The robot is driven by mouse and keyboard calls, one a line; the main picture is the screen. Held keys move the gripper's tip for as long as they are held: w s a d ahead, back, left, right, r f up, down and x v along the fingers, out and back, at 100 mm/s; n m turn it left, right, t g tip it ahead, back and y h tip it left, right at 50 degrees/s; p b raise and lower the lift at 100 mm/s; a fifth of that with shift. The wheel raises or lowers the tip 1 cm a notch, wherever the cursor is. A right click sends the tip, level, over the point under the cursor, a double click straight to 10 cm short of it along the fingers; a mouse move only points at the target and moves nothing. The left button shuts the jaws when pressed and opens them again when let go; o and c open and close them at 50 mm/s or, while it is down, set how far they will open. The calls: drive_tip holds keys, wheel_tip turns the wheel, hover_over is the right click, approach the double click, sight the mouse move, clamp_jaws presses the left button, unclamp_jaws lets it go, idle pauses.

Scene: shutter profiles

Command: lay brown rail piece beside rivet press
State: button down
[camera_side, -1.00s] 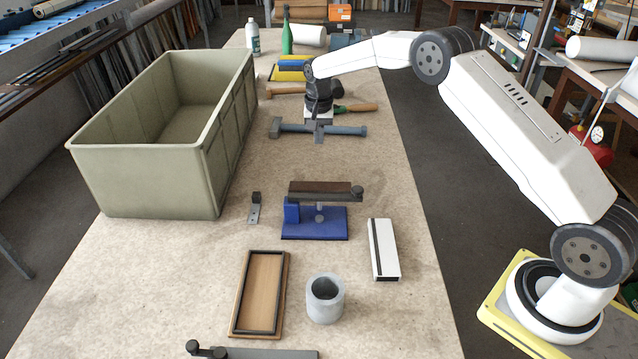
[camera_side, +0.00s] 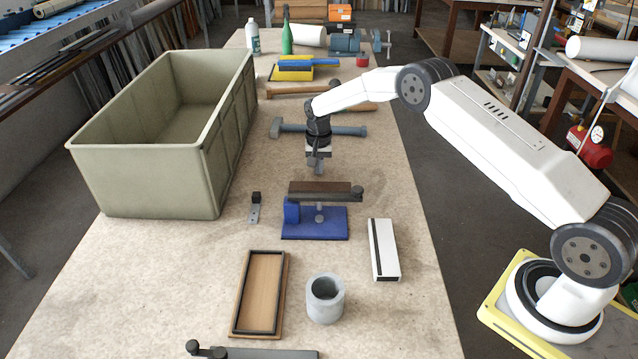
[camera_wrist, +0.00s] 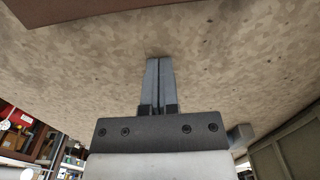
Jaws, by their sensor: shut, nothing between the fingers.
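The rivet press (camera_side: 330,229) has a blue base and a grey lever with a dark knob at its right end. The brown rail piece (camera_side: 320,187) lies lengthwise left to right at the press's upper back edge, along the lever; I cannot tell whether it rests on the press or just behind it. A brown surface, likely the same piece, shows at the top left of the wrist view (camera_wrist: 80,10). My gripper (camera_side: 318,170) is shut and empty, pointing down above the table behind the rail piece, apart from it. Its closed fingers show in the wrist view (camera_wrist: 160,62).
A large green-grey bin (camera_side: 145,180) stands at left. A hammer (camera_side: 345,130) lies behind my gripper. A small bracket (camera_side: 254,212) is left of the press. A white striped block (camera_side: 389,250), grey cup (camera_side: 325,310) and wooden tray (camera_side: 235,320) are in front.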

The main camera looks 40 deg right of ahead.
sight(318, 184)
drive_tip(key=shift+s+a+f, duration=0.1)
drive_tip(key=shift+s+a, duration=1.3)
drive_tip(key=shift+s+a, duration=0.1)
drive_tip(key=shift+s+a, duration=0.95)
drive_tip(key=shift+d, duration=0.1)
drive_tip(key=shift+w+d, duration=1.25)
drive_tip(key=shift+w, duration=0.1)
drive_tip(key=shift+w+d, duration=0.1)
drive_tip(key=shift+d, duration=0.05)
wheel_tip(318, 184, up, 10)
